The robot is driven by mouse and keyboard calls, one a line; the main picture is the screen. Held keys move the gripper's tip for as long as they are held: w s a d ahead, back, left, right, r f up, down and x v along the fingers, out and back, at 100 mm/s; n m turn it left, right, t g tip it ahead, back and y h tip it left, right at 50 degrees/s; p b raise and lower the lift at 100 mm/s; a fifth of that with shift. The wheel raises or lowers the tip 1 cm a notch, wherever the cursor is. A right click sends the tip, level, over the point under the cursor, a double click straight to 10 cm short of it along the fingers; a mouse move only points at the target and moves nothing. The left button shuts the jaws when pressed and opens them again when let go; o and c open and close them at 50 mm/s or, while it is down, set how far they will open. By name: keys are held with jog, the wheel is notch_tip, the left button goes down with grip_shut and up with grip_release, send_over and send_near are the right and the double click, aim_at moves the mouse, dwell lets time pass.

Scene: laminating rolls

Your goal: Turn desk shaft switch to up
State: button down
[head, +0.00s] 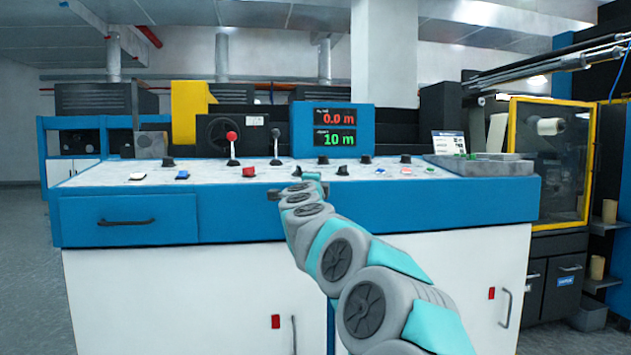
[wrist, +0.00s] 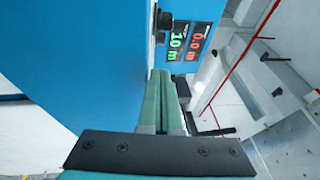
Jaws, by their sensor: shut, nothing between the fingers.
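The blue-and-white control desk (head: 400,222) fills the middle of the head view. A small dark switch (head: 273,194) sits on its blue front near the top edge, just left of my gripper (head: 311,178). In the wrist view a black switch knob (wrist: 163,22) sticks out of the blue face, beyond and above my fingertips. My gripper's green fingers (wrist: 167,76) are shut together with nothing between them, beside the blue face and apart from the knob. No label shows, and the switch's setting is too small to tell.
Several black knobs and coloured buttons, including a red button (head: 249,171), stand on the desktop. Two levers, one a red-topped lever (head: 232,137), rise behind. A blue display (head: 335,130) reads 0.0 m and 10 m. A grey tray (head: 490,166) lies at right.

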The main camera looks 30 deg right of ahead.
aim_at(299, 170)
jog(key=p+x, duration=0.1)
jog(key=x, duration=0.4)
jog(key=shift+w+d+r+p, duration=0.2)
jog(key=shift+w+d+p, duration=0.1)
jog(key=shift+p, duration=0.1)
jog(key=a, duration=0.3)
jog(key=shift+w+a, duration=0.15)
jog(key=shift+w, duration=0.25)
jog(key=shift+w+a, duration=0.1)
jog(key=shift+a, duration=0.25)
